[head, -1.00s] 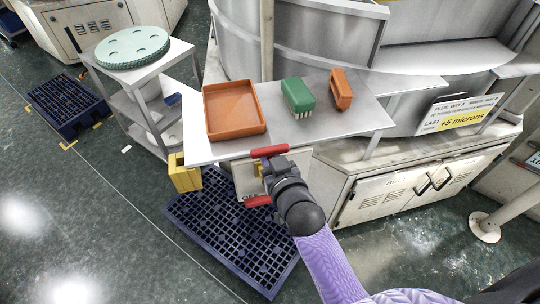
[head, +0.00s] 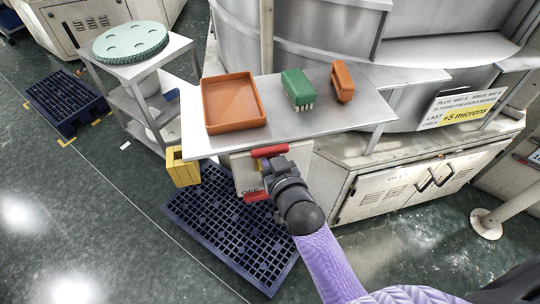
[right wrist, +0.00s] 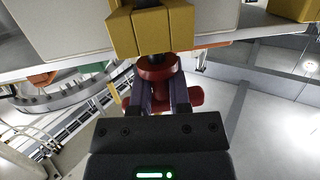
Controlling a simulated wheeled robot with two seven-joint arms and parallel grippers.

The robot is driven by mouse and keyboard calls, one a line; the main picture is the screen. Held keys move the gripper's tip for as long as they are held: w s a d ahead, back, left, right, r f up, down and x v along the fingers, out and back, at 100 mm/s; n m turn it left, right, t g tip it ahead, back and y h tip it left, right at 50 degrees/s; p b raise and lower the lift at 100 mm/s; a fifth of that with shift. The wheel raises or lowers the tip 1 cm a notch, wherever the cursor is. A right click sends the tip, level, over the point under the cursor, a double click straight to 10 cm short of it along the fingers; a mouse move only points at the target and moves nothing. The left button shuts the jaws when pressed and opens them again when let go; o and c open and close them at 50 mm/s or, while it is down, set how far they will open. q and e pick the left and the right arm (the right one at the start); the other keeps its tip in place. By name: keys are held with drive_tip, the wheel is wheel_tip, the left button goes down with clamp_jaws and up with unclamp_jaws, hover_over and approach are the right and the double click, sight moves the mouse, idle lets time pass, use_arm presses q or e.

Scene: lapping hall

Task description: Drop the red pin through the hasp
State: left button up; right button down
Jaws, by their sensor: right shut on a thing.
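My right gripper (head: 268,170) is in front of the pale panel (head: 243,172) below the table's front edge. In the right wrist view its dark fingers (right wrist: 160,98) are shut on the red pin (right wrist: 158,68). The pin's round red part is just beneath a yellow block (right wrist: 140,32), apparently the hasp. I cannot tell whether its shaft is inside the hasp. In the head view a red bar (head: 270,151), apparently the pin, shows above the gripper. Another red piece (head: 257,196) shows below, by "OFF" lettering. The gripper hides most of the hasp. My left gripper is out of view.
A dark pallet (head: 225,235) lies below; open floor is left.

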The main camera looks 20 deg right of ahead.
drive_tip(key=shift+f+b, duration=0.45)
drive_tip(key=shift+f, duration=0.25)
drive_tip(key=shift+c, duration=2.4)
unclamp_jaws()
drive_tip(key=p+v, duration=0.1)
drive_tip(key=v, duration=0.9)
drive_tip(key=shift+p, duration=0.3)
drive_tip(key=shift+r, duration=0.1)
